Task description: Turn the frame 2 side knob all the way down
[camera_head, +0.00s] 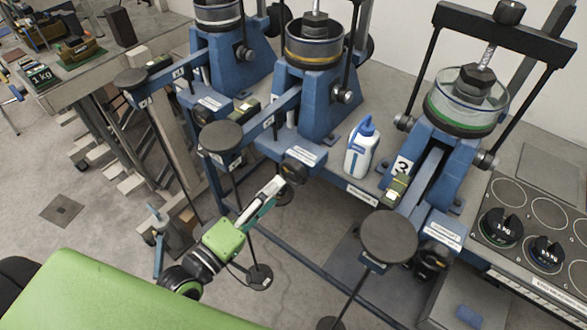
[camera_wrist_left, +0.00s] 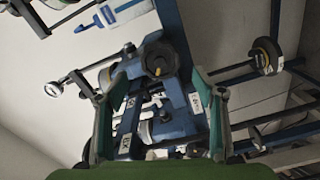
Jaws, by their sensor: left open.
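The frame 2 side knob (camera_head: 294,172) is a dark round knob on the side of the middle blue lever frame (camera_head: 322,103). It also shows in the left wrist view (camera_wrist_left: 160,59), ahead of and between my fingers. My left gripper (camera_head: 274,187) is open, with its green-lined fingers (camera_wrist_left: 160,80) pointing at the knob. In the head view its tips are just below and left of the knob. I cannot tell whether they touch it; nothing is seen held. My right gripper is not in view.
A white bottle with a blue cap (camera_head: 362,148) stands right of the knob.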

